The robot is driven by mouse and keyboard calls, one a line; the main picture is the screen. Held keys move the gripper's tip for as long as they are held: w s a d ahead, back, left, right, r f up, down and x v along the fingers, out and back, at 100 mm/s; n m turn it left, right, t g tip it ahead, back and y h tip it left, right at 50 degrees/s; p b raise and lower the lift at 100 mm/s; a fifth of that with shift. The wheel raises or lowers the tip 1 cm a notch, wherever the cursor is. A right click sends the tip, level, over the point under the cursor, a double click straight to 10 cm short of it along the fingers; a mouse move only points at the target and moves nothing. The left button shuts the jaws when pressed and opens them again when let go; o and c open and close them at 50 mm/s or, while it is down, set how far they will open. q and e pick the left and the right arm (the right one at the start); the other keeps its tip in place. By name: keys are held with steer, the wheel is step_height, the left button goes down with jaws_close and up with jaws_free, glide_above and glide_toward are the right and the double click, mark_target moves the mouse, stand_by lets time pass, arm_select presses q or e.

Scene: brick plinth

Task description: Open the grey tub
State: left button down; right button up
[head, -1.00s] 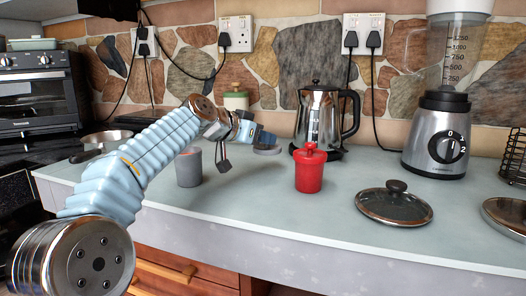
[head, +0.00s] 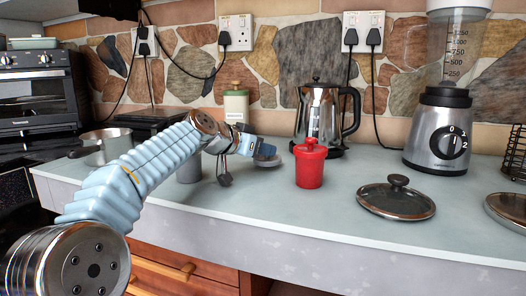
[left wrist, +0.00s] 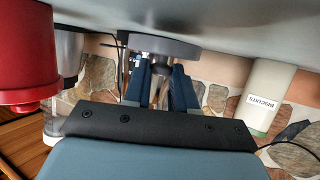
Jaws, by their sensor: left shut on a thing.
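The grey tub (head: 189,168) stands on the counter at the left in the head view, with its top partly hidden by my left arm. My left gripper (head: 266,152) is to the right of the tub, shut on a grey round lid (head: 272,161). In the left wrist view, the two fingers (left wrist: 161,88) close on the knob of the lid (left wrist: 165,47), and the disc is close to the counter surface. Whether the lid touches the counter is hard to tell. My right gripper is not in view.
A red lidded tub (head: 310,168) stands just right of the gripper. A biscuits canister (head: 236,108) and a kettle (head: 318,115) stand behind. A glass lid (head: 397,200) and a blender (head: 437,135) are further right. A pot (head: 108,143) stands at left.

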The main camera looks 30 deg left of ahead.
arm_select(q)
steer(key=c, duration=0.9)
jaws_free()
steer(key=shift+d+f, duration=0.1)
steer(key=shift+f, duration=0.5)
steer(key=shift+r, duration=0.3)
steer(key=shift+r+p, duration=0.4)
steer(key=shift+p, duration=0.35)
steer(key=v, duration=1.2)
steer(key=shift+r+b, duration=0.3)
steer(key=shift+b, duration=0.1)
